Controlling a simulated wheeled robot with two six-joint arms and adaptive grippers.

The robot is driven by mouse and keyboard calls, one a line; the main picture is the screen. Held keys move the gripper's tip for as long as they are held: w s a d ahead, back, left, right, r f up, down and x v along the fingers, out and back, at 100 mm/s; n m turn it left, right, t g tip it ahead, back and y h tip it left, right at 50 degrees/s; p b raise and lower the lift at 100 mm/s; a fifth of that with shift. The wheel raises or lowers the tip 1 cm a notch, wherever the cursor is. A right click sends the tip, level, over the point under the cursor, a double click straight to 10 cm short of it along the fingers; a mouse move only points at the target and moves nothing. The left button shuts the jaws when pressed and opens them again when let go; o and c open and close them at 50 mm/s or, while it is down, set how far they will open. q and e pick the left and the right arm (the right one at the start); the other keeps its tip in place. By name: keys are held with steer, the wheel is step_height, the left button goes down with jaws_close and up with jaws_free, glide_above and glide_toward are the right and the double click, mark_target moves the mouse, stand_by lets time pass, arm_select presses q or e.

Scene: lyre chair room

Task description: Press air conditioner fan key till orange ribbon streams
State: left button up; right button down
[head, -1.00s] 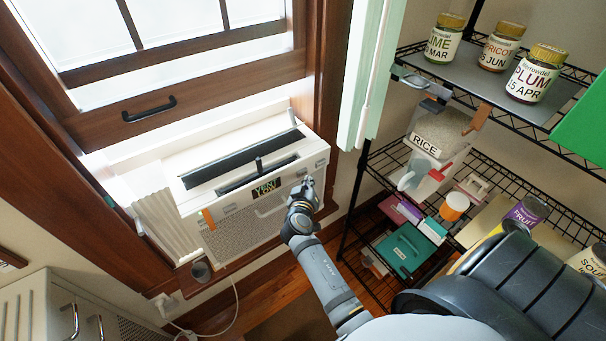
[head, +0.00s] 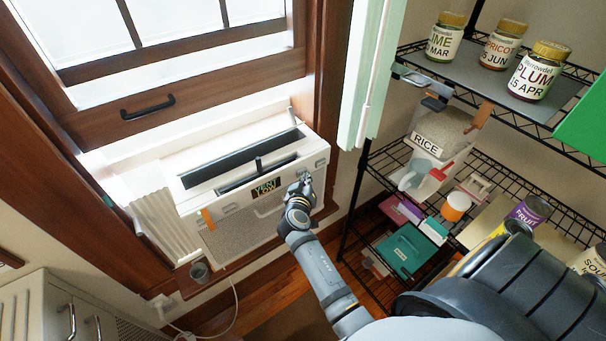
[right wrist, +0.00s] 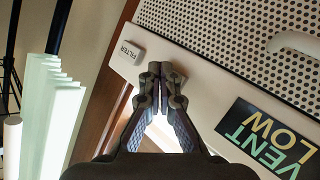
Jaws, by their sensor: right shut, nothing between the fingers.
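The white air conditioner (head: 190,200) sits in the window opening. Its display (head: 266,188) reads VENT LOW, and shows the same in the right wrist view (right wrist: 268,138). A short orange ribbon (head: 208,218) hangs at the unit's front left. My right gripper (head: 304,178) is at the right part of the unit's front, shut and empty. The fan key is not readable in either view. My left gripper is out of view.
A wire shelf on the right holds labelled jars (head: 500,45), a RICE container (head: 437,135) and a teal box (head: 405,250). A pale green curtain (head: 375,70) hangs between window and shelf. A white cabinet (head: 60,305) stands lower left.

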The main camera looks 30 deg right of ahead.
steer(key=shift+w, duration=0.2)
stand_by(0.3)
steer(key=shift+s, duration=0.15)
steer(key=shift+s+d, duration=0.1)
steer(key=shift+s, duration=0.65)
steer(key=s, duration=0.5)
steer(key=shift+d, duration=0.2)
stand_by(0.6)
